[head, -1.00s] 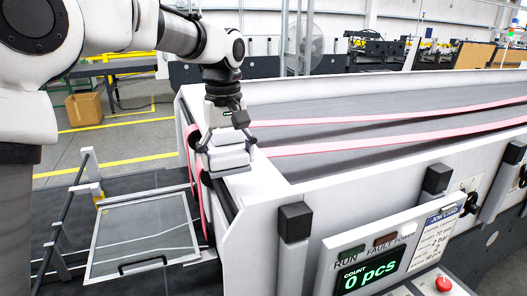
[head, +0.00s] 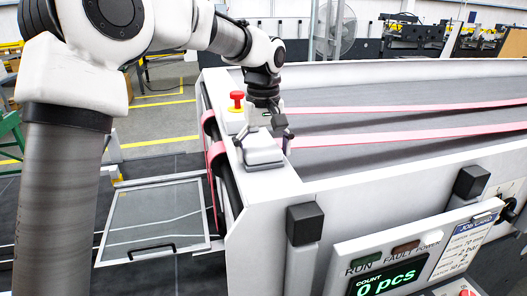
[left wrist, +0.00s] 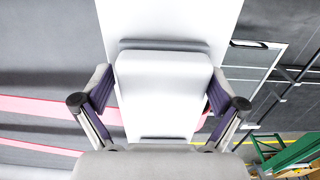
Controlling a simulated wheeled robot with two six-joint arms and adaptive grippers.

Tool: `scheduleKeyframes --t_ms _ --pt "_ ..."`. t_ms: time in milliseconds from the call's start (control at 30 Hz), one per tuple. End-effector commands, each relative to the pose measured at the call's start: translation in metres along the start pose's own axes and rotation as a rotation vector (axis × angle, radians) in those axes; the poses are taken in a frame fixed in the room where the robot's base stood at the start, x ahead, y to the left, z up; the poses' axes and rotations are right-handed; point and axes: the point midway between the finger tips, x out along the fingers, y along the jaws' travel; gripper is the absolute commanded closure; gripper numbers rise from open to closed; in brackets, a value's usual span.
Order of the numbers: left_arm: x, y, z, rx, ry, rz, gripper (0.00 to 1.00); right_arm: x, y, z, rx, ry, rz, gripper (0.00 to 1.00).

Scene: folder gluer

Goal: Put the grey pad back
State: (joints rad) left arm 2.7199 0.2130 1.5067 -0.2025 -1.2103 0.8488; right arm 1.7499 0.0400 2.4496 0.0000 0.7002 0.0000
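The pad (head: 263,152) is a pale grey-white block with a darker grey layer along its edge. It is at the machine's end plate, near the left corner; I cannot tell if it rests on it or hangs just above. My left gripper (head: 268,138) points down over the pad. In the left wrist view, its purple-lined fingers (left wrist: 160,92) stand against both sides of the pad (left wrist: 165,85) and appear shut on it. The pad's underside is hidden. My right gripper is in no view.
A red button on a white box (head: 237,102) stands on the end plate behind the pad. Pink belts (head: 400,130) run along the grey bed at right. A framed mesh panel (head: 155,220) is low at left. A control panel showing 0 pcs (head: 385,275) is in front.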

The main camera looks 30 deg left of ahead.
Motion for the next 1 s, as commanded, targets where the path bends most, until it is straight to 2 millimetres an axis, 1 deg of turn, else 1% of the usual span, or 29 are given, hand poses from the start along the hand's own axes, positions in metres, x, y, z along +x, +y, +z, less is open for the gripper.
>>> scheduleKeyframes --t_ms 267,367,433,467,567,700,800,900,1000 --pt "-0.001 0.0 0.0 0.0 0.0 0.0 0.0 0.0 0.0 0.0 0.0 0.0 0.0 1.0" --pt "-0.005 0.0 0.0 0.0 0.001 0.001 0.0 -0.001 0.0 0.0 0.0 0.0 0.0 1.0" --pt "-0.012 0.001 -0.001 0.0 0.004 0.003 0.0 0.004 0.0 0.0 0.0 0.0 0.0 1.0" --pt "-0.017 0.001 -0.001 0.0 0.004 0.002 0.0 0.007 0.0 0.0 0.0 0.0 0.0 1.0" --pt "-0.039 0.001 -0.001 -0.001 0.006 0.004 0.0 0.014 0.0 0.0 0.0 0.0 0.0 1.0" --pt "-0.078 0.001 0.0 0.0 0.005 0.004 0.0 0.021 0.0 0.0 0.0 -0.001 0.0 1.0" --pt "-0.101 0.0 0.0 -0.001 0.004 0.003 0.0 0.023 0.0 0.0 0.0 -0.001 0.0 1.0" --pt "-0.117 0.0 0.0 -0.001 0.002 0.002 0.0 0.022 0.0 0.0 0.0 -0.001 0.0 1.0" --pt "-0.123 0.0 0.0 0.0 0.001 0.001 0.0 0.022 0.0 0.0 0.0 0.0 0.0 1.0"
